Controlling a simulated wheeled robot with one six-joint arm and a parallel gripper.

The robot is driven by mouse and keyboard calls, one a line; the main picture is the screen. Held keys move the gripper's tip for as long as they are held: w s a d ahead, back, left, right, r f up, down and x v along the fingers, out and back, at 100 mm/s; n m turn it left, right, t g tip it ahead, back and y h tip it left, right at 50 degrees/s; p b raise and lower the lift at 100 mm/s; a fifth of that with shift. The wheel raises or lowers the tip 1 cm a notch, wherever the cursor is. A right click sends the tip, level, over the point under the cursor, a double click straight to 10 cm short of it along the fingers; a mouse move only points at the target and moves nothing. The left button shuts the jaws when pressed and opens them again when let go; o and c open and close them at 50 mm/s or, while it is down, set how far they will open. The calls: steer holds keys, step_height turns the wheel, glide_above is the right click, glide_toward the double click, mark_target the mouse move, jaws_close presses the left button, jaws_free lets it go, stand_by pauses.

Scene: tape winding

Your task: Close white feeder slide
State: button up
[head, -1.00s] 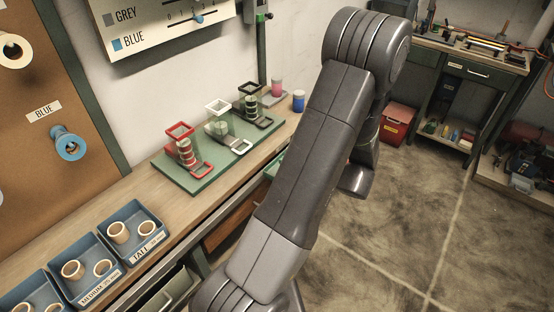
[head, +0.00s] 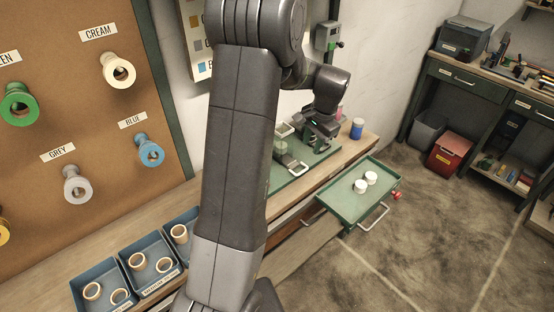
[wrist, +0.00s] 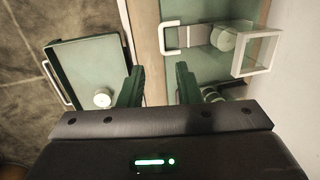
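The white feeder (head: 285,130) stands on the green base plate (head: 282,184), partly behind my arm in the head view. Its white square frame (wrist: 273,52) and white loop handle (wrist: 168,38) show in the wrist view. The handle sticks out from the feeder toward the bench's front edge. My gripper (wrist: 158,86) is open, its two green fingers apart with nothing visible between them. It is beside the white feeder, over the front part of the bench, by the black feeder. In the head view my gripper and wrist cover most of the black feeder; my arm hides the red one.
A blue spool (head: 357,128) stands at the bench end. Blue bins (head: 103,282) with rings line the left.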

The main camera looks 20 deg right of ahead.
steer(key=p, duration=0.2)
glide_toward(303, 171)
steer(key=f, duration=0.2)
steer(key=w+f, duration=0.1)
steer(key=f, duration=0.2)
steer(key=a+f, duration=0.1)
steer(key=f, duration=0.1)
steer(key=shift+w+f, duration=0.2)
jaws_close()
steer(key=shift+w, duration=0.1)
